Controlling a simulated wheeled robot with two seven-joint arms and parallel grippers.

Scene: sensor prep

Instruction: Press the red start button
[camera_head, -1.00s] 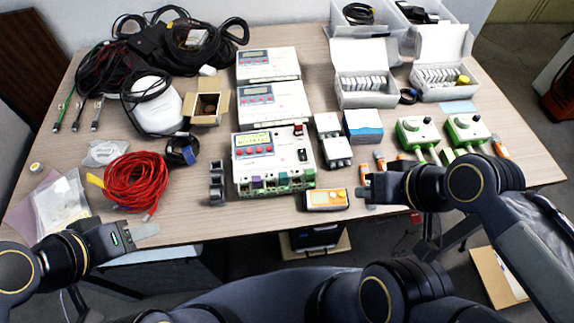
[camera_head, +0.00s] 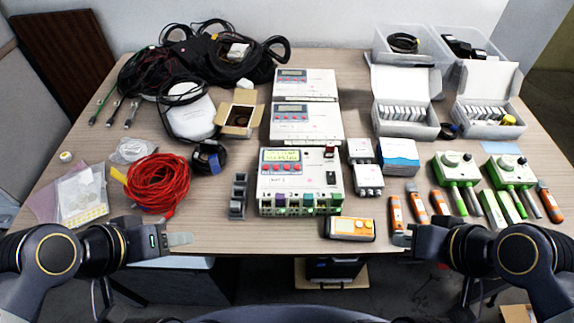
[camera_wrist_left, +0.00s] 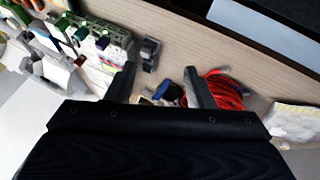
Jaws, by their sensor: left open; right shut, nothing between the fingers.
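The front white device (camera_head: 300,181) stands at the table's middle, with a lit yellow-green display and several red buttons (camera_head: 287,167) below it. A separate red part (camera_head: 330,152) sits at its top right corner; I cannot tell which red one is the start button. My left gripper (camera_head: 187,239) is open and empty at the table's front edge, left of the device and apart from it. In the left wrist view its two fingers (camera_wrist_left: 161,86) are spread, and the device (camera_wrist_left: 98,40) shows at the upper left. My right gripper (camera_head: 398,236) is shut and empty near the front edge, right of the device.
Two more white devices (camera_head: 306,122) are behind.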

